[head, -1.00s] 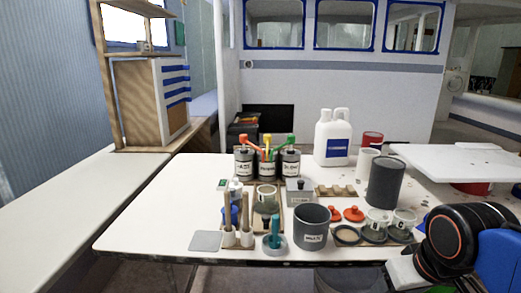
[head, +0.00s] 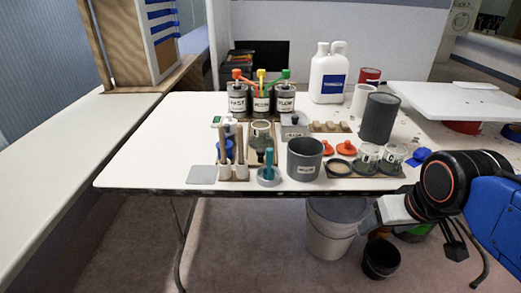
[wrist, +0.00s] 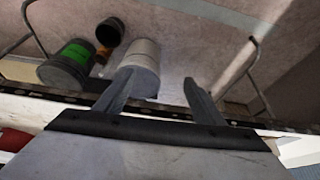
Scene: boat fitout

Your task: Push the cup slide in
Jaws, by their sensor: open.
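Three grey canisters (head: 262,102) labelled FAST, MEDIUM and SLOW, with red, yellow and green pump tops, stand towards the back of the white table. In front of the middle one, a small clear-grey cup (head: 261,129) sits on what looks like a narrow tan board, which I take as the cup slide (head: 262,154). Its front end is partly hidden among the tools. My gripper (head: 456,243) is at the lower right, off the table's front edge and well apart from the cup. In the wrist view my gripper (wrist: 160,80) is open, with nothing between its fingers.
A dark grey pot (head: 305,160), a teal-handled tool (head: 268,170) and upright wooden handles (head: 224,150) crowd the front edge. Buckets (head: 330,235) are on the floor.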

